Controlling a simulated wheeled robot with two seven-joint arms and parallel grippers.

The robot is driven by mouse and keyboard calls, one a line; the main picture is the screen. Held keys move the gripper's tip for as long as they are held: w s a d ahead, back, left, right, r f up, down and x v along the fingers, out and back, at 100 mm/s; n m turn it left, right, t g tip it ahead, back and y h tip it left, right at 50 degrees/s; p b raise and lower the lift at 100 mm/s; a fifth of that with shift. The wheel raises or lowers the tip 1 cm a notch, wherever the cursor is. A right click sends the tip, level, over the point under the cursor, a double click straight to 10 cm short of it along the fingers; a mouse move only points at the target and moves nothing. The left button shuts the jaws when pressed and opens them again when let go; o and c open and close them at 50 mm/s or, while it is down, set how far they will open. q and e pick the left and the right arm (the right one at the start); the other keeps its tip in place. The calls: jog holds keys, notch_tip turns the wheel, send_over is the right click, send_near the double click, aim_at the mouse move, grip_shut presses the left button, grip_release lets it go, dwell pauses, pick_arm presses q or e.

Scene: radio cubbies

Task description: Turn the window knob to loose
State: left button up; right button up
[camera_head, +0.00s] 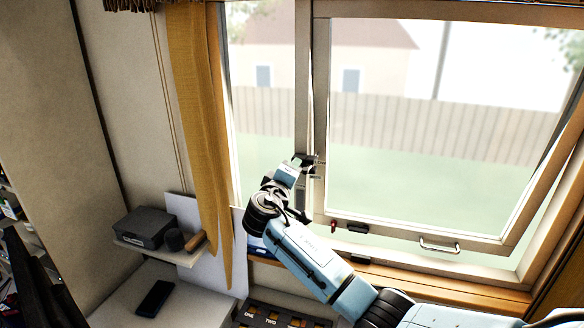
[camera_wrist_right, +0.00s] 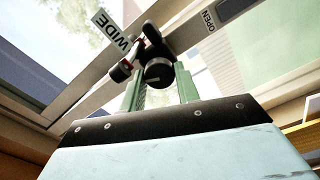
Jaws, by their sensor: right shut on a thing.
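The window knob (camera_wrist_right: 158,72) is a round black knob on the pale window frame. In the right wrist view it sits between the two green fingers of my right gripper (camera_wrist_right: 160,88), which is shut on it. A dark arm with a red tip (camera_wrist_right: 120,72) extends beside the knob, near a "WIDE" label (camera_wrist_right: 116,33). An "OPEN" label (camera_wrist_right: 208,20) is farther along the frame. In the head view my right gripper (camera_head: 308,168) reaches the window's upright post and mostly hides the knob. My left gripper is not in view.
The window sash (camera_head: 420,232) is tilted, with a metal handle (camera_head: 440,245) on its lower rail. A yellow curtain (camera_head: 200,110) hangs to the left. A small shelf (camera_head: 165,250) holds a dark box (camera_head: 145,228). A black phone-like slab (camera_head: 155,298) lies below on a pale surface.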

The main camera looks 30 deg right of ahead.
jog(key=shift+n+p, duration=0.8)
jog(key=shift+n, duration=1.5)
jog(key=o, duration=1)
jog(key=b+v, duration=0.3)
jog(key=v, duration=1)
jog(key=shift+s+a, duration=0.15)
jog(key=shift+s, duration=0.05)
jog(key=shift+f, duration=0.1)
